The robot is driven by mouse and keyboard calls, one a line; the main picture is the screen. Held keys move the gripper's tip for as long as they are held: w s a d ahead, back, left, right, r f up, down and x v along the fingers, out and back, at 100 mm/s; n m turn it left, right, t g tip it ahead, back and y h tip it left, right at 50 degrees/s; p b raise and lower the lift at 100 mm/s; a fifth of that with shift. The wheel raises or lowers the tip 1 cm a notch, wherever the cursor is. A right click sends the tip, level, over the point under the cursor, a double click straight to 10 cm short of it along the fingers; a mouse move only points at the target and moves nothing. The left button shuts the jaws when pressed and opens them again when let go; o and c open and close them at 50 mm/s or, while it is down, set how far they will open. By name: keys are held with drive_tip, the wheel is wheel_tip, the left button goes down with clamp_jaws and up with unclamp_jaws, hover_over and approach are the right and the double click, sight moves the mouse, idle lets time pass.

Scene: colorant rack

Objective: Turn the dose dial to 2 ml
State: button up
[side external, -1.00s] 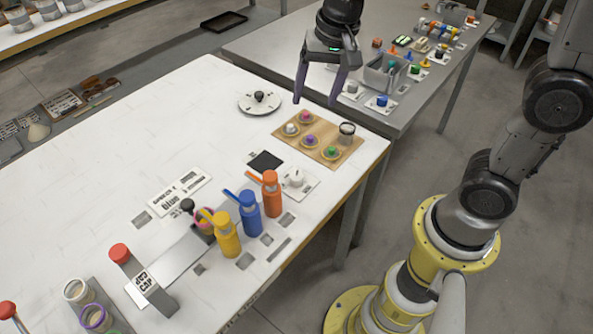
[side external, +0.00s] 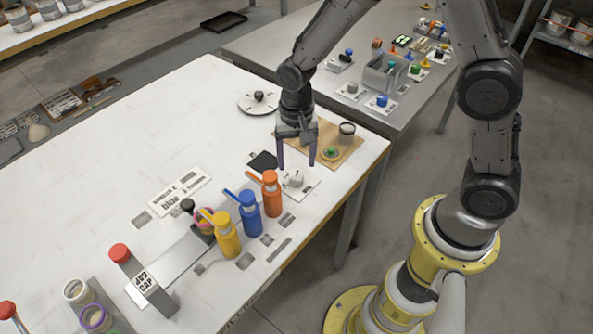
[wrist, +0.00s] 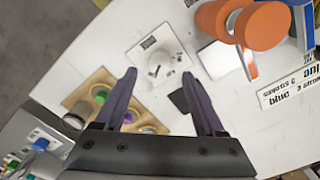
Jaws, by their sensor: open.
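The dose dial (side external: 296,178) is a white knob on a white square plate, behind and to the right of the orange bottle (side external: 271,195). In the wrist view the dial (wrist: 160,66) sits ahead of the fingertips, with small marks and a dark label on its plate; I cannot read its setting. My gripper (side external: 297,166) is open and empty, pointing down with its fingers above and around the near side of the dial. In the wrist view my gripper (wrist: 165,75) shows both fingers apart, with the dial between and beyond their tips.
Blue (side external: 250,213) and yellow (side external: 228,236) bottles stand left of the orange one. A wooden board (side external: 345,152) with small cups and a jar (side external: 346,133) lies behind. A black pad (side external: 264,161) lies left of the dial.

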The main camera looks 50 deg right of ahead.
sight(297, 175)
drive_tip(key=shift+f, duration=2.35)
clamp_jaws()
